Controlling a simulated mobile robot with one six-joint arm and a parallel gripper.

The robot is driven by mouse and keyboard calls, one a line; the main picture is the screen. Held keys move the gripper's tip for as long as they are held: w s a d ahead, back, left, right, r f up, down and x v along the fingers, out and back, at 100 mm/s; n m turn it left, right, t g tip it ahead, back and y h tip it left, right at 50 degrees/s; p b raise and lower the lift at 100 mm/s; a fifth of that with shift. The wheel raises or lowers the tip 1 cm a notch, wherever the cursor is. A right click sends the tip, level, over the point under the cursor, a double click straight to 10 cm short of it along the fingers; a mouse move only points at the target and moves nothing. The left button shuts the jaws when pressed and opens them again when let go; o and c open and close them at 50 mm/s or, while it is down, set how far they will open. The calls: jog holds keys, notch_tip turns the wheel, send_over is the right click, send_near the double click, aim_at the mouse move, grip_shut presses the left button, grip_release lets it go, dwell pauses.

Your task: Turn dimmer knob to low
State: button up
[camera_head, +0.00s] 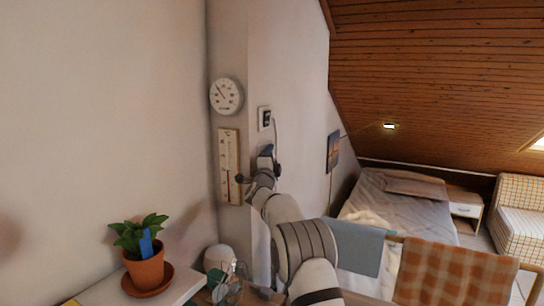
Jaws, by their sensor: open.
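My gripper (260,168) is small and partly hidden by my own wrist. It is open, with nothing visible in it, in front of the wall corner. A small white wall plate (265,118) with a dark centre is on the right-hand wall face, just above the gripper and apart from it in the picture. It may be the dimmer, but its knob and setting are too small to make out. A cord runs down beside the plate.
A round white dial gauge (226,95) and a tall wooden thermometer board (229,166) hang left of the corner. Below are a potted plant (144,262) on a white shelf and glassware (228,284). A rail with cloths (440,278) and a bed (400,205) are at right.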

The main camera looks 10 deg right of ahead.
jog(key=shift+c, duration=0.4)
jog(key=shift+f, duration=0.1)
jog(key=c, duration=0.9)
jog(key=b, duration=0.3)
jog(key=shift+f+t, duration=0.3)
jog(key=t+b, duration=0.1)
jog(key=b, duration=0.3)
jog(key=shift+n, duration=0.4)
jog(key=shift+r+n+t+b, duration=0.35)
jog(key=shift+t+b, duration=0.35)
jog(key=shift+b, duration=0.55)
jog(key=o, duration=1)
